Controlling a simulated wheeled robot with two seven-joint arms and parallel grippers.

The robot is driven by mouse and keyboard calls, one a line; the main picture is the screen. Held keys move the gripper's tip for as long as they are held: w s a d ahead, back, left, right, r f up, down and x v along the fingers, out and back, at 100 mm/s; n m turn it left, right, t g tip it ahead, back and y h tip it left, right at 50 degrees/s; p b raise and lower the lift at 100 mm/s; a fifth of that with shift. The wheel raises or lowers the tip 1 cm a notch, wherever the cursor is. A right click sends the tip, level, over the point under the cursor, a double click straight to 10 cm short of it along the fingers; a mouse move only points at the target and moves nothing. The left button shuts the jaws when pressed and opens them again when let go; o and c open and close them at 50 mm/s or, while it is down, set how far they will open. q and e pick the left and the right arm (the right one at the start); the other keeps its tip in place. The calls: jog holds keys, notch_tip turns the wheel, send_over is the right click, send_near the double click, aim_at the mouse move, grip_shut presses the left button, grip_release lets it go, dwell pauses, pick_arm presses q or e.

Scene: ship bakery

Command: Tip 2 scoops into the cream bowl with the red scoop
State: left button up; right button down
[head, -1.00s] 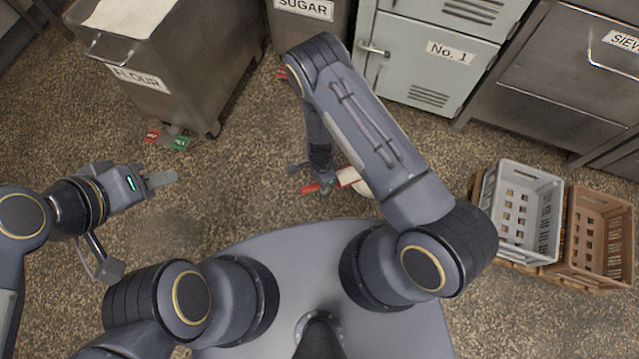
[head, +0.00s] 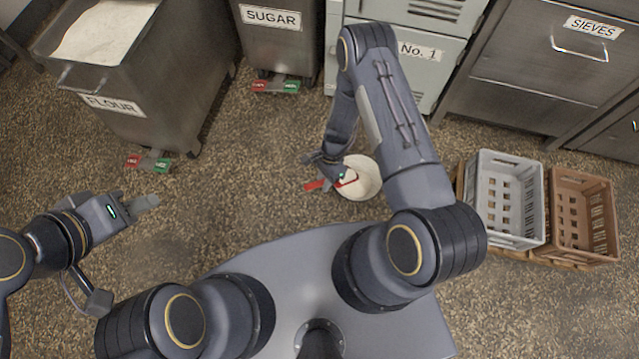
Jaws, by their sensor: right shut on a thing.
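The cream bowl (head: 368,176) is a round, pale bowl right of the middle, partly hidden by my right forearm and gripper. My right gripper (head: 340,177) is at the bowl's left side, shut on the red scoop (head: 316,185). The scoop's red handle sticks out to the left, and another red part shows over the bowl's left edge. Whether the scoop holds anything is too small to tell. My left gripper (head: 148,201) is over the bare floor at the left, with nothing visible in it; its finger gap does not show clearly.
A flour bin (head: 122,112) with white flour stands at upper left. A sugar bin (head: 272,42), the No. 1 locker (head: 425,72) and a sieves cabinet (head: 540,75) line the back. Grey (head: 507,222) and brown (head: 584,240) crates stand at right. The speckled floor between is clear.

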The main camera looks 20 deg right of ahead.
jog(key=shift+w+d+r+y, duration=0.15)
jog(key=shift+d+r+y, duration=0.35)
jog(key=shift+d, duration=0.1)
jog(key=shift+w+d+r+y, duration=0.15)
jog(key=shift+d+r+y, duration=0.35)
jog(key=shift+d, duration=0.1)
jog(key=shift+w+d+g+b, duration=0.1)
jog(key=shift+d+g+b, duration=0.15)
jog(key=shift+b, duration=0.25)
jog(key=d+r+y+b, duration=0.1)
jog(key=d+g+y+b, duration=0.1)
jog(key=d+b, duration=0.1)
jog(key=w+d+r+y+b, duration=0.1)
jog(key=d+y+b, duration=0.1)
jog(key=shift+r+n, duration=0.3)
jog(key=shift+w+d+r+g+y+b, duration=0.25)
jog(key=shift+d+r+y+b, duration=0.35)
jog(key=shift+b, duration=0.35)
notch_tip(320, 180, up, 4)
jog(key=t+h+p, duration=0.1)
jog(key=h+p, duration=0.4)
jog(key=p, duration=0.3)
jog(key=shift+r+h, duration=0.1)
jog(key=shift+h, duration=0.2)
